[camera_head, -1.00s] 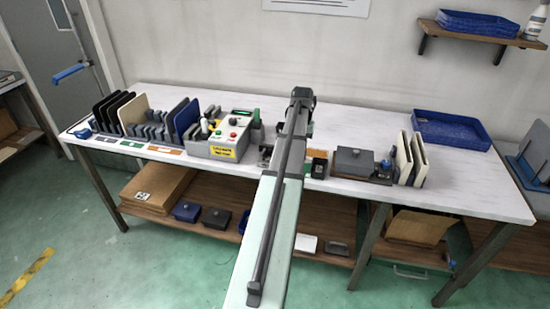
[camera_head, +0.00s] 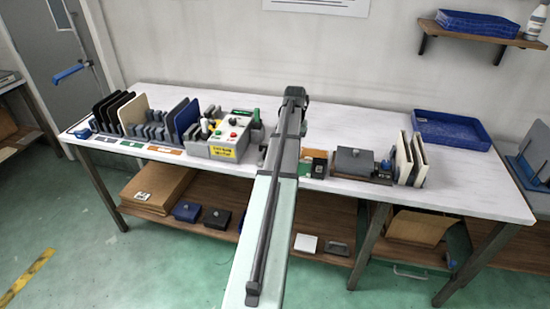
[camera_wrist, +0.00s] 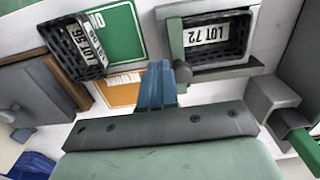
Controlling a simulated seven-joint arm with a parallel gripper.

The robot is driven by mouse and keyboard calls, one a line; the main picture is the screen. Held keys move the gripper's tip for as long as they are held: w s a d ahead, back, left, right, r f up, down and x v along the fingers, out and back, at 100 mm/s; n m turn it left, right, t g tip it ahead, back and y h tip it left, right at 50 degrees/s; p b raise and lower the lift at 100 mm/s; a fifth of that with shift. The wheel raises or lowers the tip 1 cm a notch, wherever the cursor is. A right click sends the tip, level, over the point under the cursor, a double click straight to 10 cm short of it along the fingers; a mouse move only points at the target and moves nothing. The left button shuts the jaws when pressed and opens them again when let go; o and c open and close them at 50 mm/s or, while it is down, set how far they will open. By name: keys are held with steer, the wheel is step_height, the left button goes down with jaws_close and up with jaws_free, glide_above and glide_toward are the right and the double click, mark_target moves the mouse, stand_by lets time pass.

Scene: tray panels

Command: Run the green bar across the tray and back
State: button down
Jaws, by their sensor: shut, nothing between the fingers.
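In the wrist view a green bar (camera_wrist: 176,42) stands along the left edge of a dark tray labelled LOT 72 (camera_wrist: 252,66). A dark round knob (camera_wrist: 182,73) sits at the bar's near end. My gripper (camera_wrist: 157,72) is shut and empty, its blue fingertips just left of the knob; I cannot tell whether they touch it. In the head view my arm hides the gripper, the bar and most of that tray's area.
A second dark tray labelled LOT 56 (camera_wrist: 75,50) lies tilted on a green panel at left. Another green piece (camera_wrist: 303,146) extends from a grey block (camera_wrist: 272,100) at right. A control box (camera_head: 222,138) and grey lidded box (camera_head: 354,160) flank my arm.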

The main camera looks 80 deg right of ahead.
steer(key=shift+w, duration=5.35)
steer(key=shift+s, duration=0.4)
steer(key=shift+r, duration=0.1)
step_height(320, 180, up, 7)
